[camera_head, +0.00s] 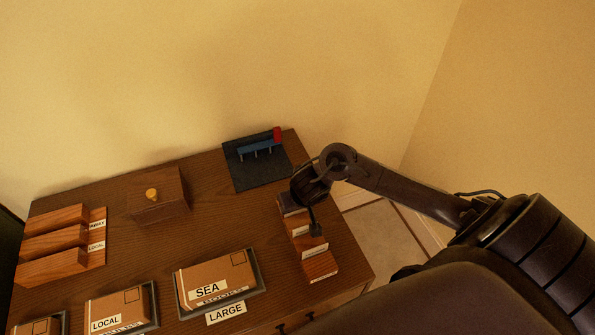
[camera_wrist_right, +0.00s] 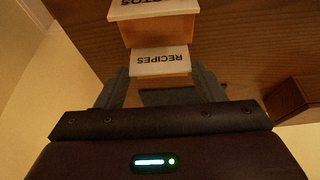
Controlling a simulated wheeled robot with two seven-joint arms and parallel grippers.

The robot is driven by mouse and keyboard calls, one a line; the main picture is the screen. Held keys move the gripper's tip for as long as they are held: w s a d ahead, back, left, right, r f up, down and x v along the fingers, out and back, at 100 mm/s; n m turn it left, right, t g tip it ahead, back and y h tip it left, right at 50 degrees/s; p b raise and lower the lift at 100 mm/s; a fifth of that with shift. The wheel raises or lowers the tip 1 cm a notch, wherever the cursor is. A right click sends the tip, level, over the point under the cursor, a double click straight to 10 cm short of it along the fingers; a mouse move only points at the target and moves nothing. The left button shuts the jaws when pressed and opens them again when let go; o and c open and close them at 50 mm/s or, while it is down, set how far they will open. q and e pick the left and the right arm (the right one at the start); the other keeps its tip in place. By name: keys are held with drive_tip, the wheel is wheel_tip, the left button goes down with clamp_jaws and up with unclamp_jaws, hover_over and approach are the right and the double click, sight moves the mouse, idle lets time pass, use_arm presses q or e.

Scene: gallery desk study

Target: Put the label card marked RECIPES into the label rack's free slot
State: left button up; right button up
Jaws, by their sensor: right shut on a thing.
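In the right wrist view, a white card marked RECIPES (camera_wrist_right: 160,61) shows upside down between my right gripper's fingers (camera_wrist_right: 162,86). The gripper is shut on it. Wood shows at the card's edge, and I cannot tell whether the card is clear of its support. In the head view my right gripper (camera_head: 315,229) is over the row of wooden blocks with white cards (camera_head: 318,268) at the desk's right side, partly hiding it. At the desk's left, a wooden rack (camera_head: 54,242) has slanted bars and white labels, one reading LOCAL (camera_head: 96,247). My left gripper is not in view.
A card ending in "OTOS" (camera_wrist_right: 152,8) stands just beyond RECIPES. A dark tray with a blue stand (camera_head: 258,172) is at the back, and a wooden box with a gold knob (camera_head: 157,197) is left of it. Parcels marked SEA (camera_head: 212,277) and LOCAL (camera_head: 120,307) lie in front.

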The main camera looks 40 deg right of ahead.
drive_tip(key=o, duration=1.3)
drive_tip(key=shift+c, duration=0.2)
drive_tip(key=p+v, duration=0.3)
drive_tip(key=v, duration=0.4)
drive_tip(key=shift+s+r+p, duration=0.25)
drive_tip(key=shift+r+p, duration=0.1)
drive_tip(key=shift+p, duration=0.05)
drive_tip(key=shift+a+f, duration=0.1)
